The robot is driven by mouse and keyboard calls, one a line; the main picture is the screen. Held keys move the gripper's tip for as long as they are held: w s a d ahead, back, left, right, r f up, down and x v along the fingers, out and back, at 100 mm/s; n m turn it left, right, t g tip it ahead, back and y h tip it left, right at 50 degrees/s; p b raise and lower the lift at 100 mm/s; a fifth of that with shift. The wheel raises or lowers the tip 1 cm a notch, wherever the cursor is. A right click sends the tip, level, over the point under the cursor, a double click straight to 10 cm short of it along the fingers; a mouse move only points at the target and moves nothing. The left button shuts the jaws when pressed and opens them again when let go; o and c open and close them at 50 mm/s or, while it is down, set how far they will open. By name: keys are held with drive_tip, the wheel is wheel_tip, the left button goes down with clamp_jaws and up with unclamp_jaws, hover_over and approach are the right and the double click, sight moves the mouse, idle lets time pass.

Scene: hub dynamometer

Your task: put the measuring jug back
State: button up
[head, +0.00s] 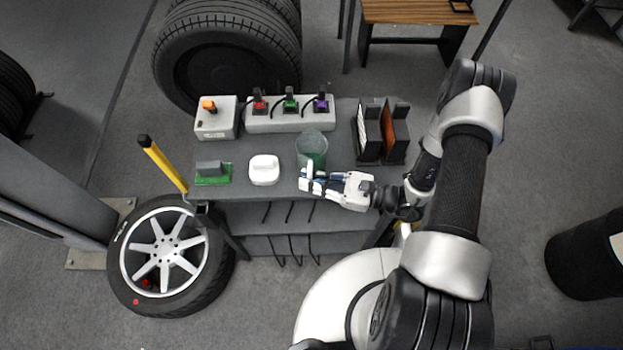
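The measuring jug (312,146) is a clear, greenish, see-through cylinder standing upright on the grey workbench (236,183), near the middle. My gripper (308,181) comes in from the right, with its fingers at the near side of the jug's lower part in the picture. The fingers overlap the jug's base and hide part of it. I cannot tell whether they touch it, or whether they are open or shut.
Left of the jug are a white block (264,169) and a green pad with a grey block (212,174). Behind stand a grey socket strip (290,120) and a button box (216,120). An upright file rack (382,133) stands right. A yellow lever (163,164) rises at the bench's left edge.

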drive_tip(key=o, duration=0.4)
idle(0.3)
drive_tip(key=p+v, duration=0.2)
drive_tip(key=v, duration=1.5)
drive_tip(key=shift+s+a+r+n+g+h, duration=0.15)
drive_tip(key=shift+s+a+r+n+h, duration=0.95)
drive_tip(key=shift+r+n+h, duration=3.25)
drive_tip(key=shift+s+a+r+n+g+h, duration=0.1)
drive_tip(key=shift+s+a+r+n+h, duration=0.4)
drive_tip(key=shift+s+r+n+h, duration=3.9)
drive_tip(key=shift+w+a+r+n+g+y, duration=0.15)
drive_tip(key=shift+w+a+r+n, duration=1.45)
drive_tip(key=shift+r, duration=6.05)
